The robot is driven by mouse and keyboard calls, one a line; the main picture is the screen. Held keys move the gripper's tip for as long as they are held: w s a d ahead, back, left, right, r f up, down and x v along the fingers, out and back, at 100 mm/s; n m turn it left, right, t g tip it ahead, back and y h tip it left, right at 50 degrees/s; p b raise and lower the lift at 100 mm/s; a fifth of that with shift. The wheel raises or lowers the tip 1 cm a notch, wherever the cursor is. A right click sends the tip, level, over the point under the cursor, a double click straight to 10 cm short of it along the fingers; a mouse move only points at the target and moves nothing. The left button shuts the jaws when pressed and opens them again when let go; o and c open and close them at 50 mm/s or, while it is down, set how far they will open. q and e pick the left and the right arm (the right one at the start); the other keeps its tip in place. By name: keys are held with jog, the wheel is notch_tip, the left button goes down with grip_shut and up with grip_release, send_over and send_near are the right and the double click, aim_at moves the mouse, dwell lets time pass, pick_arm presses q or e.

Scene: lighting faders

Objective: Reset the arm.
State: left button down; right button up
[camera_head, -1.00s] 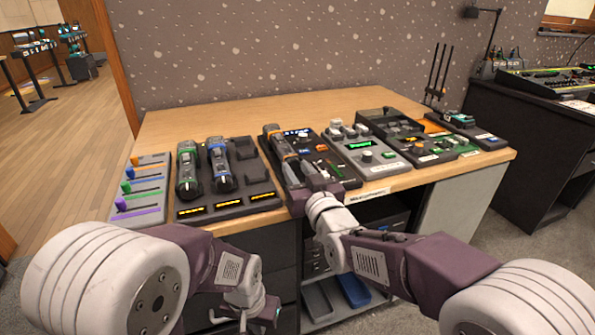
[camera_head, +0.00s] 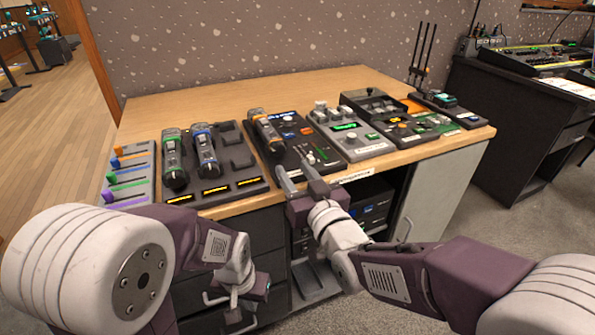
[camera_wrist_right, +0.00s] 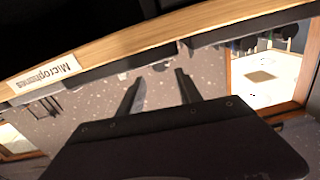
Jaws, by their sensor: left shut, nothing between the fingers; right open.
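My right gripper (camera_head: 296,172) is open and empty at the front edge of the desk, its fingers reaching toward the dark console (camera_head: 326,160). In the right wrist view its fingers (camera_wrist_right: 160,90) stand apart with nothing between them, under the wooden edge with a "Microphones" label (camera_wrist_right: 45,73). My left gripper (camera_head: 250,296) hangs low in front of the drawers, shut; its fingertips are hard to make out. The fader board (camera_head: 128,172) with orange, blue, green and purple knobs lies at the desk's left end.
Green-ringed (camera_head: 173,155) and blue-ringed (camera_head: 205,150) microphones lie in a dark dock (camera_head: 235,183). An orange-ringed microphone (camera_head: 266,130) lies on the dark console. A grey panel (camera_head: 348,136) and other consoles stand to the right. The desk's back strip (camera_head: 240,92) is clear.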

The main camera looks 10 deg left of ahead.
jog(key=shift+v, duration=0.8)
jog(key=w+d, duration=0.1)
jog(key=d, duration=0.1)
jog(key=w+d+m+h, duration=0.1)
jog(key=d, duration=0.1)
jog(key=w+d+t+h, duration=0.1)
jog(key=d, duration=0.1)
jog(key=shift+w+r+m, duration=0.2)
jog(key=shift+w+m, duration=0.1)
jog(key=d+f+m+g+h+p, duration=0.1)
jog(key=d+f+m+g+h, duration=0.15)
jog(key=d+f, duration=0.45)
jog(key=d+f+m+g+h, duration=0.1)
jog(key=d+f+h, duration=0.3)
jog(key=d, duration=0.6)
jog(key=s+d+f+m+g+h, duration=0.1)
jog(key=s+d+f+g, duration=0.1)
jog(key=s+f+g, duration=0.45)
jog(key=s+d+f+g, duration=0.2)
jog(key=s+f+g, duration=0.2)
jog(key=s+f, duration=0.6)
notch_tip(320, 180, up, 40)
jog(key=s+p, duration=0.2)
jog(key=p, duration=3.6)
jog(key=shift+s+g, duration=0.4)
